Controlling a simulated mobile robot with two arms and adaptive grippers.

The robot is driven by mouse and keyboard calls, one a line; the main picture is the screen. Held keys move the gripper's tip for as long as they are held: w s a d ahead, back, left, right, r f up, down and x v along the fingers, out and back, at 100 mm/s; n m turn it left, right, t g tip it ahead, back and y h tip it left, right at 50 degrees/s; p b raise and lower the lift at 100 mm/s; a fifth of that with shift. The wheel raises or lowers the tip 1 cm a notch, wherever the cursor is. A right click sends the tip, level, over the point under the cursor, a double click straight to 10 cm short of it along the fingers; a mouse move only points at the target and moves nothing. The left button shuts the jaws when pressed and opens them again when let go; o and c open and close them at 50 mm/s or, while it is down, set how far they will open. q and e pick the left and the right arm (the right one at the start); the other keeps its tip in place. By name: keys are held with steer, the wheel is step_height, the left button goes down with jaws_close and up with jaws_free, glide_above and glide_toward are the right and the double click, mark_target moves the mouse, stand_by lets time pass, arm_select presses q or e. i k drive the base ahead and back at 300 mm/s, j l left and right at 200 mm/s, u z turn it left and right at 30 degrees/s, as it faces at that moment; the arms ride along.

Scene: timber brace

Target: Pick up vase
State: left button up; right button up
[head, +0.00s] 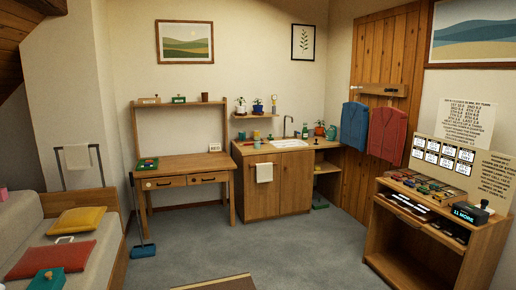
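No object is plainly recognisable as a vase at this distance. A small, slim pale object (274,103) stands at the right end of the wall shelf above the sink cabinet; it may be a vase, but it is too small to tell. Neither of my grippers is in view.
A wooden desk (185,164) stands at the back wall, beside the sink cabinet (277,186). A bed (92,262) is at left, a loaded wooden shelf unit (446,240) at right. A broom (143,250) leans by the desk. The grey carpet (290,245) between is mostly clear.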

mark_target(257, 140)
steer(key=i+l+z, duration=0.25)
steer(key=i, duration=0.5)
steer(key=i+z, duration=0.3)
steer(key=i, duration=1.4)
steer(key=i+u, duration=0.15)
steer(key=i, duration=0.75)
steer(key=i+l, duration=0.2)
steer(key=i, duration=0.7)
steer(key=i+l+u, duration=0.2)
steer(key=i, duration=0.25)
steer(key=i+u, duration=0.25)
steer(key=i, duration=0.15)
